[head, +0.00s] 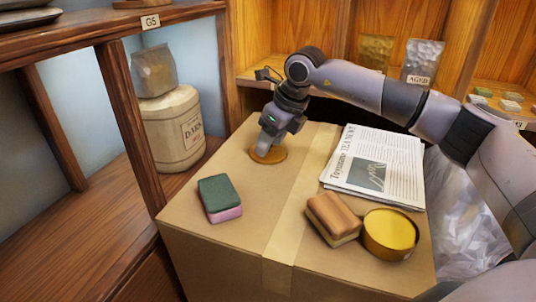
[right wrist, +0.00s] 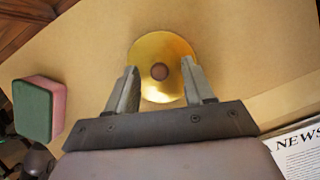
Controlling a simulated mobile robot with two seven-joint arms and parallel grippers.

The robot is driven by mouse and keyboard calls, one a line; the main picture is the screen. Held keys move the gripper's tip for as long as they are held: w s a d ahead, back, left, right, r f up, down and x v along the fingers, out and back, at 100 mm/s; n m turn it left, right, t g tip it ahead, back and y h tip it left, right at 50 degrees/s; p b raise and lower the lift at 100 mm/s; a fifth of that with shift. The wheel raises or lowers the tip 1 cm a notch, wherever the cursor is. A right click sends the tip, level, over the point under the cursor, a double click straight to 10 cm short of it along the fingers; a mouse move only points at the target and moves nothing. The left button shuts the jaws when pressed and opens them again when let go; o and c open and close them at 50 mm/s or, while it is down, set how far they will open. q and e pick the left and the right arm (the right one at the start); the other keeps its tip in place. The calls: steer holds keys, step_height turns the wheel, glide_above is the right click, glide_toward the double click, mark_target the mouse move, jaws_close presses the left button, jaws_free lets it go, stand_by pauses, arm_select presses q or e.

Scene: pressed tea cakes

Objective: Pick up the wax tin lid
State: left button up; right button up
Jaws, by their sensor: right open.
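The wax tin lid (right wrist: 163,48) is a round golden disc with a small brown knob in its middle, lying flat on the cardboard box. In the head view the lid (head: 268,157) is at the box's far left part, partly hidden by my right gripper (head: 267,142). My right gripper (right wrist: 160,80) is open and points down at the lid, with a finger on either side of the knob. I cannot tell whether the fingers touch the lid. The round gold tin (head: 390,232) stands at the box's front right. My left gripper is not in view.
The cardboard box (head: 240,248) also carries a green and pink sponge (head: 220,198), a brown-topped brush or block (head: 333,218) and a folded newspaper (head: 378,165). Wooden shelves (head: 130,110) with a labelled sack (head: 172,130) stand at left. The box's middle is clear.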

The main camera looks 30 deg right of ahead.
jaws_close()
steer(key=shift+r, duration=0.15)
